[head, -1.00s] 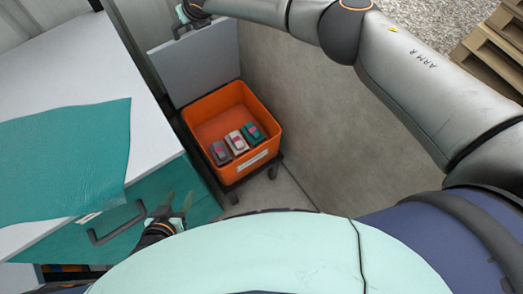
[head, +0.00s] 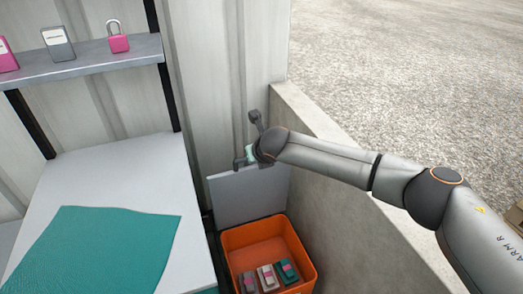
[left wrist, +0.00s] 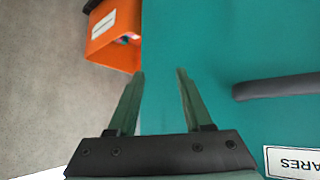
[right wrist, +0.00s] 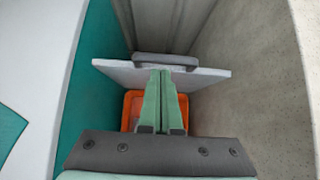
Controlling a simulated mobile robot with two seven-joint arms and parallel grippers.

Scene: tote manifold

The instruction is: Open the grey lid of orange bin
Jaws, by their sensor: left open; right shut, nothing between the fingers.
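The grey lid (head: 245,197) stands raised, close to upright, at the back of the orange bin (head: 305,258). Its dark handle (right wrist: 165,60) is at its top edge. My right gripper (head: 247,156) is at the top of the lid by the handle. In the right wrist view its fingers (right wrist: 164,72) are shut with nothing between them, and they overlap the lid just below the handle; I cannot tell whether they touch it. My left gripper (left wrist: 158,72) is open and empty, in front of a teal drawer front (left wrist: 215,50). The bin corner shows there too (left wrist: 118,40).
Several small items (head: 267,277) lie in the open bin. A concrete wall (head: 345,225) stands right of it, and a white worktop with a teal mat (head: 95,245) left. A shelf (head: 85,62) hangs at upper left. A drawer handle (left wrist: 275,87) is near my left gripper.

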